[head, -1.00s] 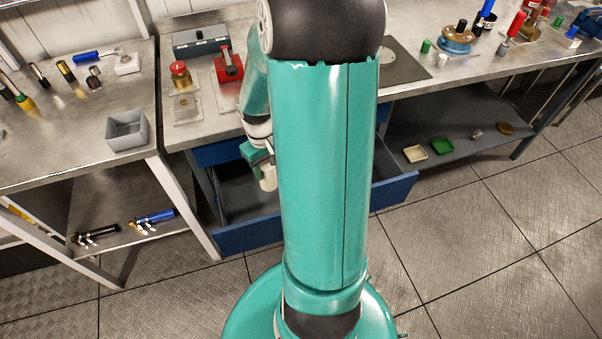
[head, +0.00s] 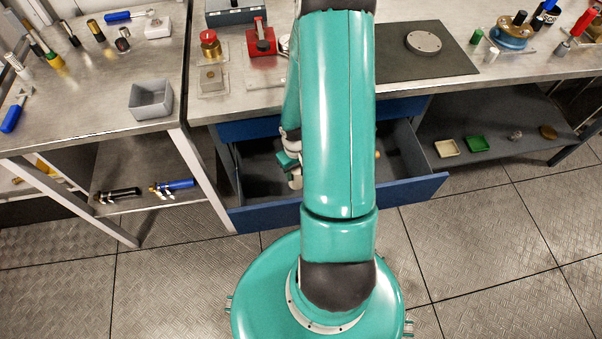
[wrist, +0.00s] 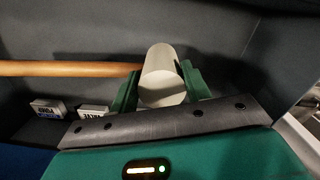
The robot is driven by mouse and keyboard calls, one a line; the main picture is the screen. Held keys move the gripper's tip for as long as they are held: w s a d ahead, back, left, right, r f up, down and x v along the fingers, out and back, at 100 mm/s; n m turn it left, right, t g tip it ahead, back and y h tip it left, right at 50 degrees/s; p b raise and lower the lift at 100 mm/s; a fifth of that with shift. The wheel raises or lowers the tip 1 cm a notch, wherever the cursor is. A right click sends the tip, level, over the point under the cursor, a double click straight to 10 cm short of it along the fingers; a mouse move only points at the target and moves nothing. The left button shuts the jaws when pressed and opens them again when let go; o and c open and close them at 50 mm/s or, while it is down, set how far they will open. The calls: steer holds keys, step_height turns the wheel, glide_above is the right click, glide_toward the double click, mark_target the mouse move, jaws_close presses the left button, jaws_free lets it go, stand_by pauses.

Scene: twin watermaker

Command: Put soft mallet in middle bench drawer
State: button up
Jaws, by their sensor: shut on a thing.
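The soft mallet has a pale cylindrical head (wrist: 162,75) and a wooden handle (wrist: 70,69) that runs left in the wrist view. My gripper (wrist: 160,88) is shut on the head, with a green finger on each side. In the head view, my gripper (head: 290,163) and the mallet head (head: 295,181) show beside my arm, over the open drawer (head: 262,215). The drawer has a blue front and a grey inside. My arm hides its middle. A tan bit (head: 377,154), perhaps the handle end, shows right of my arm. Whether the mallet touches the drawer floor I cannot tell.
Two small labelled blocks (wrist: 48,108) lie beyond my gripper in the wrist view. A shut blue drawer front (head: 247,130) is above the open drawer. The bench top (head: 460,95) holds a dark mat and several items. A shelf (head: 490,125) with small trays is at right.

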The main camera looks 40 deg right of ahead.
steer(key=shift+f, duration=2.35)
steer(key=shift+f, duration=0.15)
steer(key=o, duration=1.5)
steer(key=r, duration=1.2)
steer(key=shift+w+r, duration=0.25)
steer(key=shift+w, duration=0.05)
